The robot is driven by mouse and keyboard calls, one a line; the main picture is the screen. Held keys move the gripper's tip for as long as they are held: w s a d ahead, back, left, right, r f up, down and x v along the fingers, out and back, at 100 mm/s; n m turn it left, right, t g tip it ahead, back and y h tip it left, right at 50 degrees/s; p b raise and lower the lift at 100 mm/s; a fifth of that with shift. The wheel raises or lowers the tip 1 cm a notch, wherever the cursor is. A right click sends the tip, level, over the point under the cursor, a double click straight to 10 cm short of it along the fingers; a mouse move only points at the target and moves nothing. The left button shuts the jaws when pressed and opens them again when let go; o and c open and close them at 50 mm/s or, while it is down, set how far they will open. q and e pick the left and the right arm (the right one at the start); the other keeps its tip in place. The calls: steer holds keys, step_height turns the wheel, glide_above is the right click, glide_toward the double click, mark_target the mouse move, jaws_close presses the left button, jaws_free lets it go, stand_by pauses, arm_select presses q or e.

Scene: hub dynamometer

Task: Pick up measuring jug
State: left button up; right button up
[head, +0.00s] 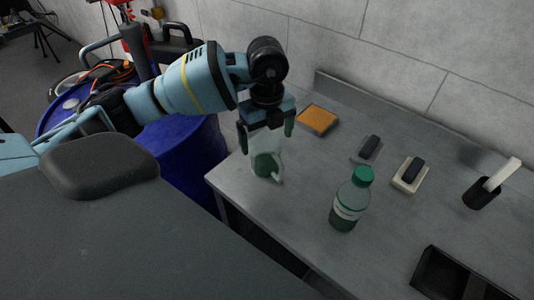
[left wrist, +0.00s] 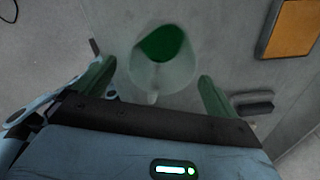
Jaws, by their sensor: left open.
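The measuring jug (head: 268,168) is a clear, see-through vessel with green at its bottom, standing on the grey worktop near its left end. My left gripper (head: 266,136) is above the jug, pointing down, with its two green fingers apart. In the left wrist view the jug (left wrist: 162,60) lies ahead of and between the open fingers (left wrist: 155,85), with its handle toward the gripper. The fingers appear to flank its upper part in the head view; I cannot tell whether they touch it. My right gripper is not in view.
A green-capped bottle (head: 350,200) stands right of the jug. An orange-topped pad (head: 318,119) lies behind it. Two small blocks with dark tops, a black holder (head: 481,194) and a dark tray (head: 455,277) are farther right. A blue drum (head: 185,160) stands left of the worktop.

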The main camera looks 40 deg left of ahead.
mark_target(267, 147)
arm_select(q)
step_height(267, 147, down, 4)
steer(key=shift+a+f, duration=0.1)
steer(key=shift+f, duration=0.1)
steer(key=c, duration=1.1)
steer(key=shift+r, duration=0.15)
steer(key=shift+s+d+r, duration=0.8)
steer(key=shift+s+d, duration=0.4)
steer(key=shift+s, duration=1.15)
steer(key=shift+s+d+r, duration=0.75)
steer(key=shift+s+d, duration=0.4)
steer(key=shift+s, duration=1.25)
steer(key=shift+s+d+r, duration=0.8)
steer(key=shift+s+d, duration=0.4)
steer(key=shift+s, duration=1.15)
